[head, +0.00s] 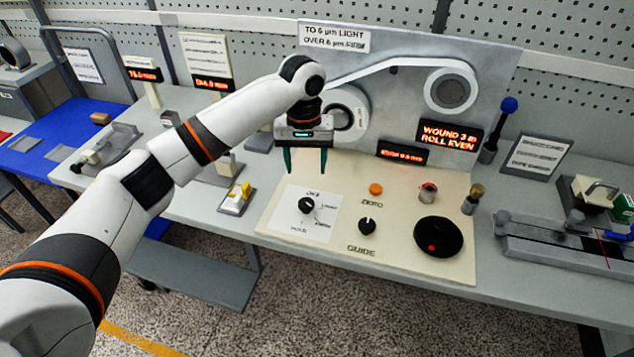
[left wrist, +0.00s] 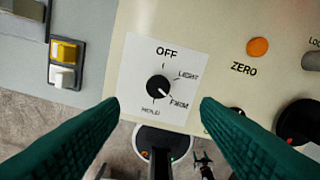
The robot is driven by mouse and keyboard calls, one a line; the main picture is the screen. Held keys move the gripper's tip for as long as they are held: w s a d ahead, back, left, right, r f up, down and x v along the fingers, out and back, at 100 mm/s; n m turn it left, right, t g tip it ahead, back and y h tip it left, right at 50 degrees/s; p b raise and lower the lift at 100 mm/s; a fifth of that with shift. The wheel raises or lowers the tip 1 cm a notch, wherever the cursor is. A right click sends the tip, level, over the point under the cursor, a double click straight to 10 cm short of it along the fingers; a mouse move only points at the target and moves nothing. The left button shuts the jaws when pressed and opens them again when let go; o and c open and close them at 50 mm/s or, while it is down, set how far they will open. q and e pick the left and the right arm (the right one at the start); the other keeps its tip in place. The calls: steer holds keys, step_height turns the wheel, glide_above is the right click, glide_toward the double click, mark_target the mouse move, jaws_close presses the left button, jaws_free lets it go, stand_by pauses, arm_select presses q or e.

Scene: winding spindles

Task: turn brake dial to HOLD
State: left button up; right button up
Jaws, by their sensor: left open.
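The brake dial (head: 306,205) is a black round knob on a white label card (head: 290,222) on the cream panel. In the left wrist view the dial (left wrist: 158,87) has OFF above it, LIGHT and FIRM to its right, and HOLD below. Its pale pointer mark seems to aim toward FIRM. My left gripper (head: 305,162) has dark green fingers, spread wide and empty, hanging above and behind the dial in the head view. In the left wrist view its fingertips (left wrist: 160,104) lie either side of the dial, not touching it. My right gripper is not in view.
The cream panel also holds an orange ZERO button (head: 376,189), a black GUIDE knob (head: 367,226) and a large black wheel (head: 438,237) with a red dot. A yellow-and-white switch (head: 237,197) stands left. A reel panel (head: 405,90) rises behind the gripper.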

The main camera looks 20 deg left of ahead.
arm_select(q)
steer(key=p, duration=0.1)
glide_above(306, 202)
steer(key=f, duration=0.4)
steer(key=shift+s+f, duration=0.1)
steer(key=shift+s, duration=0.15)
steer(key=f, duration=0.4)
steer(key=f+p, duration=0.1)
steer(key=f, duration=0.1)
steer(key=shift+w+f, duration=0.25)
steer(key=shift+f, duration=0.15)
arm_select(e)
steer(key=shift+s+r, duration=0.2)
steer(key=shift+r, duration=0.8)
